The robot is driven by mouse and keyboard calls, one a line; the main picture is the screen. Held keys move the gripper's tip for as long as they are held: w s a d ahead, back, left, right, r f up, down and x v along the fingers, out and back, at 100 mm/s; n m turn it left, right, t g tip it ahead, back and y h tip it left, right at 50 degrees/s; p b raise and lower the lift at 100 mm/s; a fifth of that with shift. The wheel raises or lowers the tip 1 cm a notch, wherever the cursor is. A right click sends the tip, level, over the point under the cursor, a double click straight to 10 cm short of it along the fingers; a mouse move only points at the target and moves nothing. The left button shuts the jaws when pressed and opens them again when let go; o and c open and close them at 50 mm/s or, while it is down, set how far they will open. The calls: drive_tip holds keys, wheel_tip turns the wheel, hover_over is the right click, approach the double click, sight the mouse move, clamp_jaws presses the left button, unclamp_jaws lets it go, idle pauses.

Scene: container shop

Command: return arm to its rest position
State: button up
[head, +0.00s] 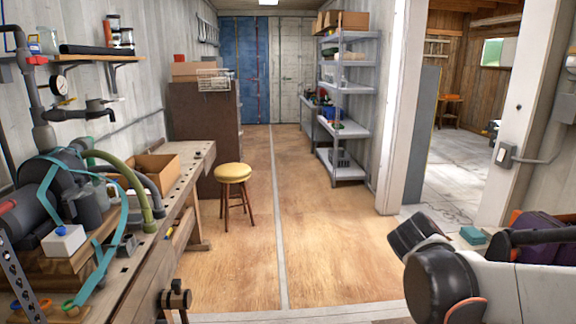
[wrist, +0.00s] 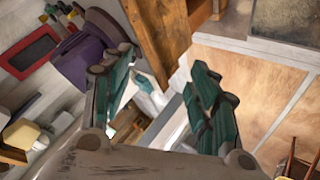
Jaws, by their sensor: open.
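My gripper (wrist: 163,62) shows in the wrist view with its two green-padded fingers spread wide apart. Nothing is held between them. Through the gap I see floor and clutter farther off, apart from the fingers. In the head view, white and black links of my arm (head: 440,285) fill the lower right corner. The gripper itself cannot be made out in the head view.
A workbench (head: 150,245) with machinery and hoses runs along the left. A yellow-topped stool (head: 233,174) stands beside it. Grey shelving (head: 345,130) stands at the back right. A purple object (head: 543,228) lies near my arm. The wooden floor (head: 325,235) is clear in the middle.

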drive_tip(key=s+a+f+n+t+y, duration=0.1)
drive_tip(key=s+a+n+t+y, duration=0.1)
drive_tip(key=s+a+y, duration=0.6)
drive_tip(key=shift+s+a+n+t, duration=0.3)
drive_tip(key=shift+s+a+n, duration=0.6)
drive_tip(key=shift+s+a, duration=2.75)
drive_tip(key=shift+w+a, duration=0.6)
drive_tip(key=shift+c, duration=0.3)
